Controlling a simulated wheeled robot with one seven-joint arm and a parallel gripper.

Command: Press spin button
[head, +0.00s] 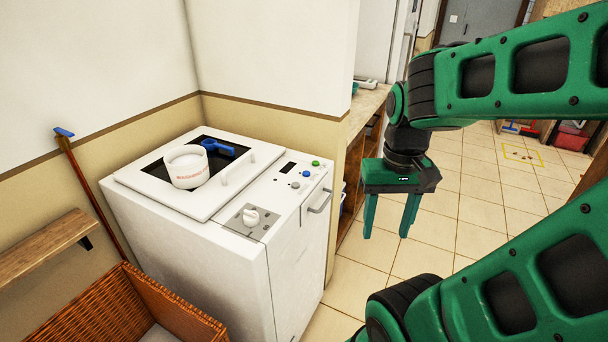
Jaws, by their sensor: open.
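A white machine (185,238) with a lid and a control panel (290,190) stands left of centre. The panel has a green button (315,163), a blue button (306,174), a grey button (295,185), a small dark display (288,167) and a white knob (250,216) on a grey plate. I cannot read any label, so I cannot tell which one is the spin button. My gripper (389,236) is green, points down and is open and empty. It hangs over the floor to the right of the machine, apart from the panel.
A wicker basket (135,312) and a wooden shelf (40,247) are at the lower left. Tiled floor (455,200) is open at right.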

